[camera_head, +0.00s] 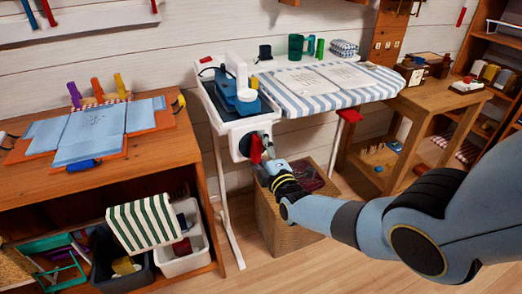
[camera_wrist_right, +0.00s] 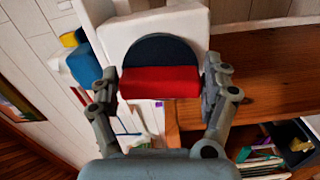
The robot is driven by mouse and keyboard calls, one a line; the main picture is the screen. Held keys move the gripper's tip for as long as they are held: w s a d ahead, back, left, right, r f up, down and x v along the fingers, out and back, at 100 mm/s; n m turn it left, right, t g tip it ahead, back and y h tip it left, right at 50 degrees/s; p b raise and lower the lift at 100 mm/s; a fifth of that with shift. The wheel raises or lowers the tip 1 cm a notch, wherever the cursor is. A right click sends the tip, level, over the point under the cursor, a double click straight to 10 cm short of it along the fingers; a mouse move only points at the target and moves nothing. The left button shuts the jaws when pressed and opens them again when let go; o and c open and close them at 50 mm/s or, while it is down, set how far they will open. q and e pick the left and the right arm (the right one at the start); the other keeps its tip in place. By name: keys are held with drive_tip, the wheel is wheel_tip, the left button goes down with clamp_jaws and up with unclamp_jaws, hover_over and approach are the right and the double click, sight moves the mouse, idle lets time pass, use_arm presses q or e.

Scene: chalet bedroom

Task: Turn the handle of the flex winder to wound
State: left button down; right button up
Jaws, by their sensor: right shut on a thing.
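The flex winder shows on the front end of the white ironing-board end tray (camera_head: 214,108), with a dark round disc (camera_head: 243,146) and a red handle (camera_head: 255,148). In the right wrist view the red handle (camera_wrist_right: 158,83) lies as a bar across the dark disc (camera_wrist_right: 152,50). My right gripper (camera_head: 267,151) is at the handle, its fingers on either side of it. The right wrist view shows the right gripper (camera_wrist_right: 162,82) shut on the red handle's two ends. Any wound or unwound marking is too small to tell. My left gripper is not in view.
A blue and white iron (camera_head: 243,92) stands in the tray above the winder. A wicker basket (camera_head: 284,222) is below my right gripper. A wooden cabinet (camera_head: 180,150) stands at left, and a striped ironing board (camera_head: 300,108) extends to the right.

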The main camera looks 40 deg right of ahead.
drive_tip(key=n+p, duration=0.1)
drive_tip(key=n, duration=0.5)
drive_tip(key=shift+s+a+r, duration=0.1)
drive_tip(key=n, duration=0.5)
drive_tip(key=shift+a+r+n, duration=0.1)
drive_tip(key=shift+n, duration=0.3)
drive_tip(key=o, duration=1)
drive_tip(key=shift+c, duration=0.2)
drive_tip(key=shift+o, duration=0.5)
drive_tip(key=shift+r, duration=0.15)
drive_tip(key=v, duration=1.2)
